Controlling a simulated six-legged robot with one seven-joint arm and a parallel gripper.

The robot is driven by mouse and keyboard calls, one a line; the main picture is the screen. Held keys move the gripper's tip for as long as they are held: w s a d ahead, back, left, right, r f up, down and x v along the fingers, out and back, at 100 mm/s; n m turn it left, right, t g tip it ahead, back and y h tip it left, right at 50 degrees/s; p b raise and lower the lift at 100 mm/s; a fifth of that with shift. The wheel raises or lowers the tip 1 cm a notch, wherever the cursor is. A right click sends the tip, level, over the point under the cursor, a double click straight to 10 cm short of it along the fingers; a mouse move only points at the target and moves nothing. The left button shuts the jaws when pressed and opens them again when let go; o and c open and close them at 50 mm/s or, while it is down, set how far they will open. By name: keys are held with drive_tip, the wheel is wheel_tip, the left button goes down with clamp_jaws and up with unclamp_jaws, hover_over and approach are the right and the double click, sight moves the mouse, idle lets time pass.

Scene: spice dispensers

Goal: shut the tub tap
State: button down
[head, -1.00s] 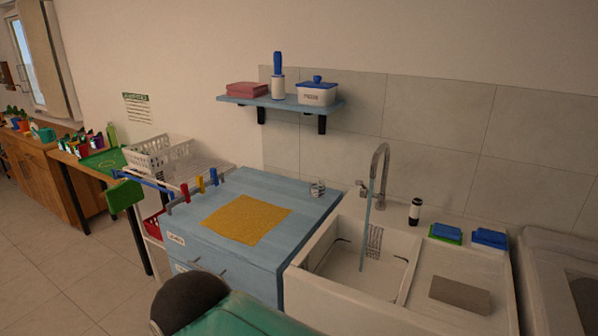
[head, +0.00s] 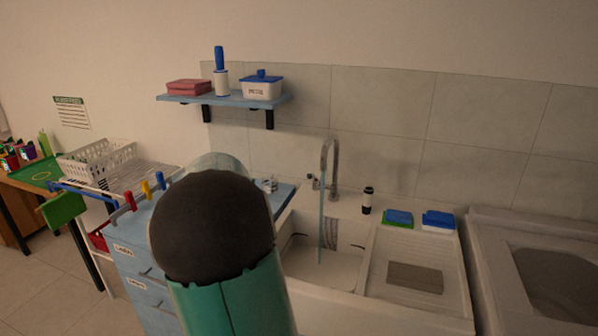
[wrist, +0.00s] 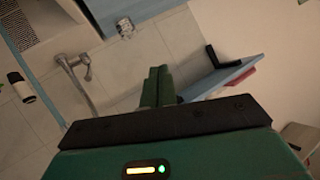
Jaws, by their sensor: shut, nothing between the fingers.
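The tub tap is a grey metal gooseneck (head: 330,160) at the back of the white tub (head: 380,308). A thin blue stream of water (head: 320,228) runs from its spout into the basin. A small handle (head: 314,182) is at the left of its base. The tap's handle and body (wrist: 68,62) also show at left in the wrist view. My gripper (wrist: 158,70) has its green fingers together and empty, to the right of the tap in that view, apart from it. In the head view my arm hides the gripper.
A blue shelf (head: 232,98) with a white lidded box (head: 262,88) hangs left of the tap. A small metal item (head: 270,184) stands on the blue cabinet (head: 135,272). A dark bottle (head: 367,200) and sponges (head: 398,217) are to the tap's right.

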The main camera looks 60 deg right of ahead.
drive_tip(key=s+d+f+m+g+h, duration=0.1)
drive_tip(key=s+d+h, duration=0.1)
drive_tip(key=d, duration=0.4)
drive_tip(key=s+d+f+m+g+h, duration=0.1)
drive_tip(key=s+d+g+h, duration=0.15)
drive_tip(key=d, duration=0.35)
drive_tip(key=m+g+h, duration=0.2)
drive_tip(key=m+g, duration=0.1)
hover_over(310, 175)
drive_tip(key=d, duration=0.2)
drive_tip(key=shift+s+a+f, duration=0.1)
drive_tip(key=shift+s+f, duration=0.1)
drive_tip(key=shift+f, duration=0.35)
drive_tip(key=shift+s+a+f, duration=0.1)
drive_tip(key=shift+s+f, duration=0.05)
drive_tip(key=shift+f, duration=0.35)
drive_tip(key=shift+w+d+f, duration=0.1)
drive_tip(key=shift+w+f, duration=0.05)
drive_tip(key=shift+f, duration=0.15)
drive_tip(key=shift+w+a+f, duration=0.1)
drive_tip(key=shift+a+f, duration=0.3)
drive_tip(key=shift+f, duration=0.35)
drive_tip(key=shift+w+a+f, duration=0.1)
drive_tip(key=shift+a+f, duration=0.3)
drive_tip(key=shift+f, duration=0.35)
